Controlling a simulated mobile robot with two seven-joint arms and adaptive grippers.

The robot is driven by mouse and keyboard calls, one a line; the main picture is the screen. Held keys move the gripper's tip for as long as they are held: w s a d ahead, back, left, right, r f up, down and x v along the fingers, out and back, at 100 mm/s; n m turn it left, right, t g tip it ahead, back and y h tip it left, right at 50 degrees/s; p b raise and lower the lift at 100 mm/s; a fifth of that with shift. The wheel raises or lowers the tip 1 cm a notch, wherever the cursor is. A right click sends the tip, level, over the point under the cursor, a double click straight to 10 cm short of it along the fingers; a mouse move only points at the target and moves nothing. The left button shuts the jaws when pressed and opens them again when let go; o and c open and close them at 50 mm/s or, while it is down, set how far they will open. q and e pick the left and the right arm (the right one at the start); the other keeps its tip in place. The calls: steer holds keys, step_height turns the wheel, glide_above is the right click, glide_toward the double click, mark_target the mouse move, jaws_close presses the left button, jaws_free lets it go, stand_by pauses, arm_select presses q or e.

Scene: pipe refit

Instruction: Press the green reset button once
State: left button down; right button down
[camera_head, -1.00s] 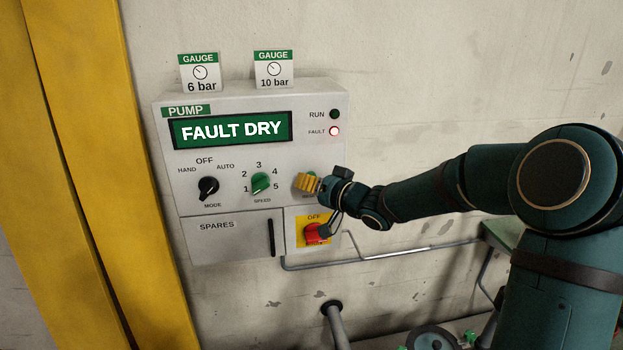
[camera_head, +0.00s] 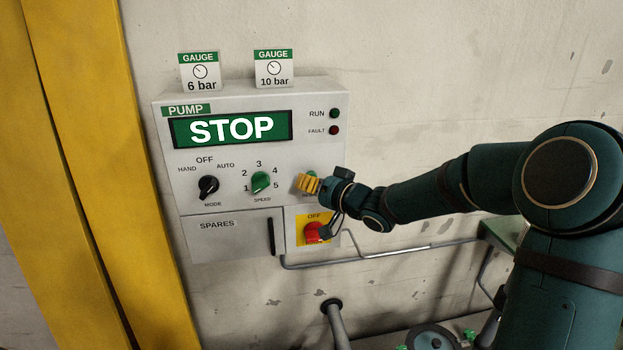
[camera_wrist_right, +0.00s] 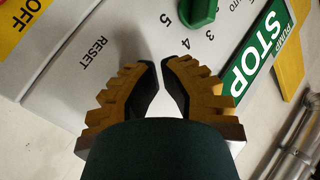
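The grey pump panel (camera_head: 232,160) is on the wall, and its display (camera_head: 232,129) reads STOP. My right gripper (camera_head: 300,184) is at the panel's right side, between the speed knob and the red OFF switch, with its yellow fingers pointing at the panel. In the right wrist view, its fingertips (camera_wrist_right: 160,64) are drawn together with only a narrow gap and nothing held. The RESET label (camera_wrist_right: 93,53) shows beside them. The green reset button is mostly or wholly hidden behind the fingers; I cannot tell whether they touch it. My left gripper is out of view.
The green speed knob (camera_head: 260,182) and black mode knob (camera_head: 208,188) sit left of the gripper. The red OFF switch (camera_head: 315,233) is just below it. RUN (camera_head: 334,113) and FAULT (camera_head: 334,130) lamps are dark. A yellow post (camera_head: 150,180) stands at left.

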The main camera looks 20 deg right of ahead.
steer(key=shift+s, duration=0.3)
steer(key=s, duration=0.2)
steer(key=s+a, duration=0.1)
steer(key=s, duration=0.2)
steer(key=shift+a, duration=0.2)
steer(key=shift+w, duration=0.1)
stand_by(0.8)
